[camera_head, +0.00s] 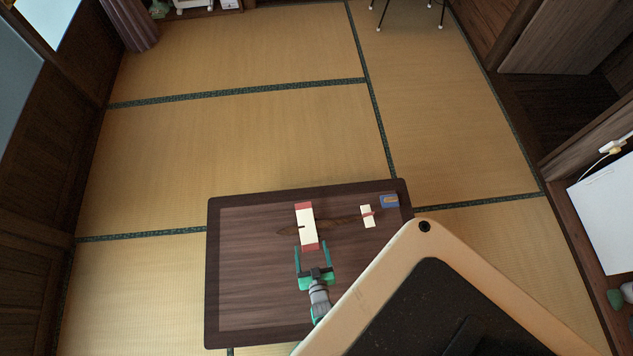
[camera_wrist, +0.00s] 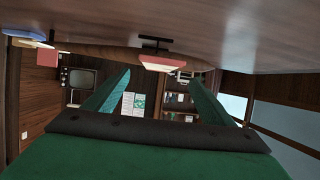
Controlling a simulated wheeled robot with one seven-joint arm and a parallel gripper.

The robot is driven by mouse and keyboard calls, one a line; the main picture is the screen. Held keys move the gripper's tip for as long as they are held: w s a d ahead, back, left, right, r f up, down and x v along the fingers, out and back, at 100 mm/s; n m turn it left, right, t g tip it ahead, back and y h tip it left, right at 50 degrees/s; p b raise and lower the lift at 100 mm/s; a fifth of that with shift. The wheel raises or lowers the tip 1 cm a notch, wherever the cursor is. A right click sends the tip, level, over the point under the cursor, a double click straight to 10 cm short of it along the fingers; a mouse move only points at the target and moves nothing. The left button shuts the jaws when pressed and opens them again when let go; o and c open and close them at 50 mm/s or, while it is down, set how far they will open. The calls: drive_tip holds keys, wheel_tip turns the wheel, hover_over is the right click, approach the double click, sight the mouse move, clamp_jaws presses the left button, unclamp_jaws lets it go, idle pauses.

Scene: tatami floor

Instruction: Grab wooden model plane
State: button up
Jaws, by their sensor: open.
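The wooden model plane lies on the dark low table. Its brown body is slim, and its cream wing (camera_head: 307,226) has red ends. A smaller cream tail piece (camera_head: 367,216) with a red mark is at the right. My gripper (camera_head: 311,247) is open at the wing's near end, with one finger on each side of that end. In the wrist view the picture is turned over, and the red wing end (camera_wrist: 162,62) shows just past and between the fingers of my gripper (camera_wrist: 160,78). I cannot tell whether any finger touches it.
The low table (camera_head: 240,205) has a raised dark rim and is bare at its left. A small blue thing (camera_head: 389,201) lies near its far right corner, by the tail. Tatami floor (camera_head: 240,140) is clear beyond. A cabinet with a white panel (camera_head: 610,210) stands at the right.

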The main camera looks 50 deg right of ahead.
sight(308, 233)
drive_tip(key=shift+x, duration=3.3)
drive_tip(key=shift+f, duration=0.1)
drive_tip(key=c, duration=1.3)
